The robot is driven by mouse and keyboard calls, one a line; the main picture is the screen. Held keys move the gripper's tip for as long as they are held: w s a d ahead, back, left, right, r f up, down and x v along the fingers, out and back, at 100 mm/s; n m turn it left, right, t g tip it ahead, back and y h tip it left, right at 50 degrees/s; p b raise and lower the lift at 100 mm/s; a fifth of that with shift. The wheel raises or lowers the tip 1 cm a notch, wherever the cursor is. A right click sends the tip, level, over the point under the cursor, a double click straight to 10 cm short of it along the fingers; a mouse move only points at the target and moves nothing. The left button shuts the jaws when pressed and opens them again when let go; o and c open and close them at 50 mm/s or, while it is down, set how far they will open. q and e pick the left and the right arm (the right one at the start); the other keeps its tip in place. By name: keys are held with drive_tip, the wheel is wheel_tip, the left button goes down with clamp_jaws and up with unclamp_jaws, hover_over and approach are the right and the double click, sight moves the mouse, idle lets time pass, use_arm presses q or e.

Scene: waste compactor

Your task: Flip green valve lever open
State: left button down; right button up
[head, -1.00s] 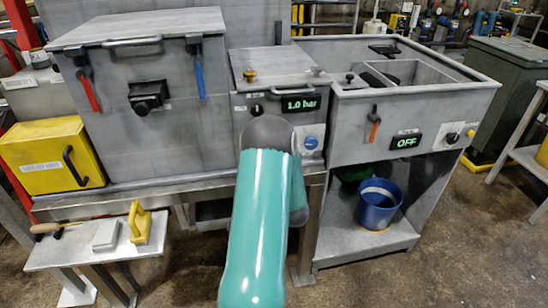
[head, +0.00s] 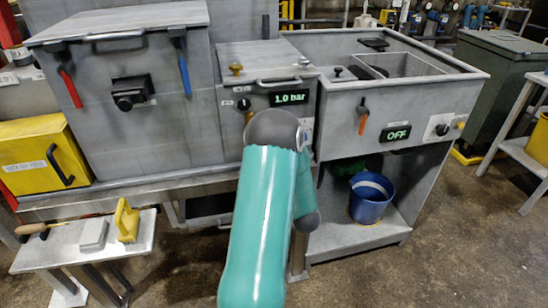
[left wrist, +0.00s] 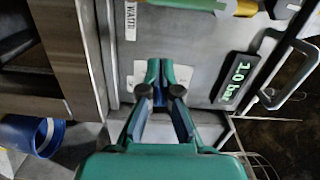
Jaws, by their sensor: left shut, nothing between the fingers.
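A green bar (left wrist: 190,4), which looks like the valve lever, lies along the top edge of the left wrist view beside a yellow-brass fitting (left wrist: 246,8). It is partly cut off, so I cannot tell its full position. My left gripper (left wrist: 160,72) is shut and empty in front of the grey panel, apart from the green bar. In the head view my teal arm covers the gripper and the lower part of the panel with the 1.0 bar display (head: 290,97); no green lever shows there. My right gripper is not in view.
A large grey box (head: 130,70) with a red handle (head: 70,88) and a blue handle (head: 184,72) stands left. A sink unit (head: 400,125) with an orange lever (head: 363,120) and OFF display stands right. A blue bucket (head: 370,205) sits on its lower shelf.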

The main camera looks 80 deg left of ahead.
use_arm(q)
drive_tip(key=d, duration=0.6)
drive_tip(key=shift+w+d+b, duration=0.15)
drive_tip(key=shift+w+b, duration=0.1)
drive_tip(key=shift+b, duration=0.1)
drive_tip(key=shift+w+r, duration=0.1)
